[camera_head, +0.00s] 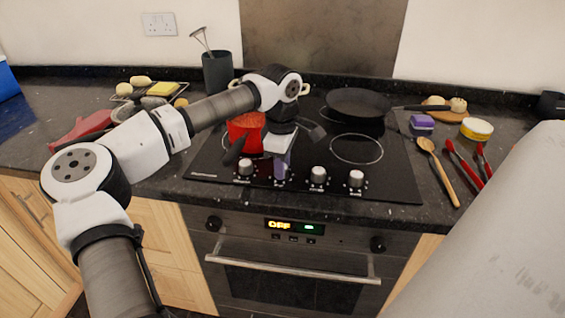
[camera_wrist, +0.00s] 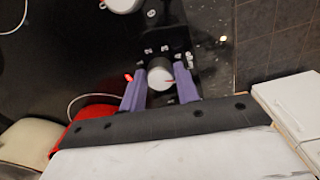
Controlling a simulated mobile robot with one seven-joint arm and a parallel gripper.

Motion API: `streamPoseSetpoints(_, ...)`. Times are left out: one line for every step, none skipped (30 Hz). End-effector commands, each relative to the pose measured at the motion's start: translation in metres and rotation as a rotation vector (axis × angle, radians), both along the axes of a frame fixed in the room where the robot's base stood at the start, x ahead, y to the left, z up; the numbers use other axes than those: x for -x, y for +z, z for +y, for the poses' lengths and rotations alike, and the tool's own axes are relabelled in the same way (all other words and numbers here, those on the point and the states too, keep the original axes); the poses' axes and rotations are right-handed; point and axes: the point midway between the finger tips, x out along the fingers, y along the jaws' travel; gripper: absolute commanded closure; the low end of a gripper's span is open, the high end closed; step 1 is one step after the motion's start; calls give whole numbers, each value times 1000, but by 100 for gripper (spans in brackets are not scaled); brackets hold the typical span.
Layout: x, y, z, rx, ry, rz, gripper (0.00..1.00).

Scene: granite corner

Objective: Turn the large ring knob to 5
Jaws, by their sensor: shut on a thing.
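My gripper (camera_head: 281,165) reaches down to the front of the black hob (camera_head: 395,187), at the second knob from the left in the head view. In the wrist view its purple fingers (camera_wrist: 161,88) are on either side of a silver-white knob (camera_wrist: 160,74) and shut on it. In the head view that knob is mostly hidden by the fingers. Other knobs stand in the same row: one at the left end (camera_head: 246,167) and two to the right (camera_head: 318,175). I cannot tell which setting the held knob points to.
A red pot (camera_head: 245,131) stands on the hob beside my gripper. A dark frying pan (camera_head: 357,104) sits at the back right. A wooden spoon (camera_head: 439,172) and red tongs (camera_head: 463,162) lie right of the hob. The oven (camera_head: 290,272) is below.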

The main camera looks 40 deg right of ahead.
Motion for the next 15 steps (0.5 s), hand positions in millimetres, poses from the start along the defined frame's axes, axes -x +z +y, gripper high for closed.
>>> streamPoseSetpoints(-1,1,0,3,-6,-2,91)
streamPoseSetpoints(-1,1,0,3,-8,-2,91)
streamPoseSetpoints(-1,1,0,4,-11,-2,91)
streamPoseSetpoints(-1,1,0,4,-13,-2,91)
streamPoseSetpoints(-1,1,0,4,-14,-2,91)
streamPoseSetpoints(-1,1,0,4,-15,-2,91)
streamPoseSetpoints(-1,1,0,4,-15,-2,91)
streamPoseSetpoints(-1,1,0,4,-15,-2,91)
streamPoseSetpoints(-1,1,0,4,-15,-2,91)
streamPoseSetpoints(-1,1,0,4,-15,-2,91)
streamPoseSetpoints(-1,1,0,4,-15,-2,91)
streamPoseSetpoints(-1,1,0,4,-15,-2,91)
streamPoseSetpoints(-1,1,0,4,-15,-2,91)
streamPoseSetpoints(-1,1,0,4,-14,-2,91)
streamPoseSetpoints(-1,1,0,4,-14,-2,67)
